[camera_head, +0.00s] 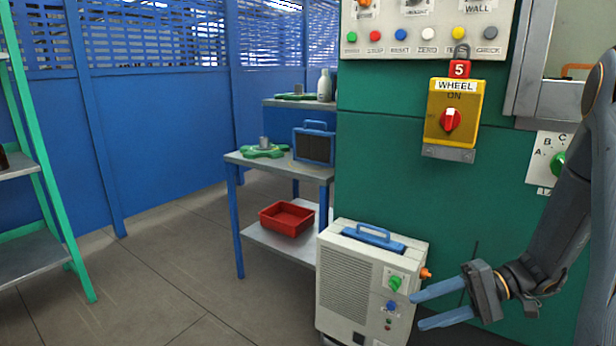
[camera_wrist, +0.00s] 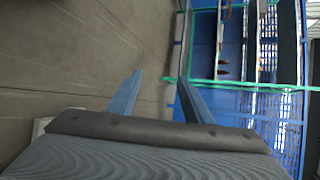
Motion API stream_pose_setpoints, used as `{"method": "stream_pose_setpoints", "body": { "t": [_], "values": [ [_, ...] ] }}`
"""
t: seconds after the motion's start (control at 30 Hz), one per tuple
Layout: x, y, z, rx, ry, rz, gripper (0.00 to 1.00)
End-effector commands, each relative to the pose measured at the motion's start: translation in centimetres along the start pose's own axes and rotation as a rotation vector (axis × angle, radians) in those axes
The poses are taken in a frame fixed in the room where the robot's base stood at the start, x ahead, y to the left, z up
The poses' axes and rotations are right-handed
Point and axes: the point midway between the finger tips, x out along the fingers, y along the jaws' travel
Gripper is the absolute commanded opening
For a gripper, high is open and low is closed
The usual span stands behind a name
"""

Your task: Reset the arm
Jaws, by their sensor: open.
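My gripper (camera_head: 441,304) is at the lower right in the head view, with my arm coming down from the right edge. Its two blue fingers are spread apart, point left and hold nothing. They are in front of the white cabinet and green panel in the picture; I cannot tell the distance. In the wrist view my gripper (camera_wrist: 156,97) shows both fingers apart, with floor and a blue wall beyond.
A white cabinet (camera_head: 345,283) with a blue handle stands low in the centre. A green machine panel (camera_head: 400,180) carries a yellow switch box (camera_head: 452,116). A table (camera_head: 262,163) holds a green part; a red bin (camera_head: 287,218) sits below. Floor (camera_head: 150,270) at left is clear.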

Motion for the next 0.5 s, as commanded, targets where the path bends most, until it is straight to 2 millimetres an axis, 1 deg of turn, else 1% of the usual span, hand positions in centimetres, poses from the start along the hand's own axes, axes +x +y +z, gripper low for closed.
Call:
{"method": "stream_pose_setpoints", "body": {
  "t": [0.03,0.2,0.3,0.5],
  "values": [
    [1.6,-1.8,1.0,-0.006,-0.054,0.071,0.46],
    [5.7,-5.3,5.0,-0.005,-0.183,0.304,0.46],
    [7.5,-7.0,7.4,-0.021,-0.233,0.442,0.46],
    [10.2,-9.4,12.3,-0.097,-0.275,0.707,0.46]
  ]
}}
